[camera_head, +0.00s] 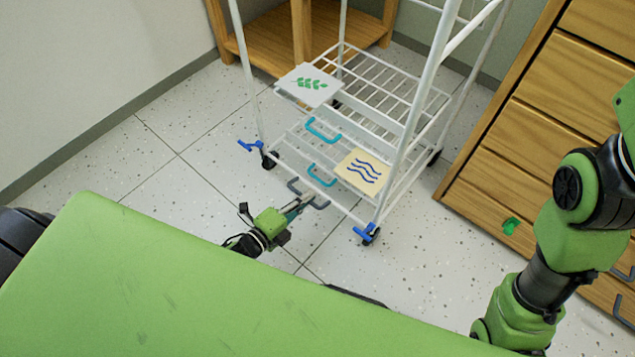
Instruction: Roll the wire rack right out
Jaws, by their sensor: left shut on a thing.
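The white wire rack (398,128) stands on casters in the upper middle of the head view, with wire shelves and tall posts. A grey pull handle (322,205) is at its lower front. My left gripper (302,206) is shut on this grey handle, low near the floor. A blue caster lever (250,146) shows at the rack's left front corner and another blue lever (367,233) at its near right corner. Teal handles (323,131) are on its front above the grey one. My right arm shows at the right, but its gripper is out of view.
A card with green leaves (308,84) and a yellow card with blue waves (362,171) are on the rack. A wooden drawer cabinet (535,125) stands close on the right, a wooden shelf unit (268,42) behind. Speckled floor (150,185) is clear in front and left.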

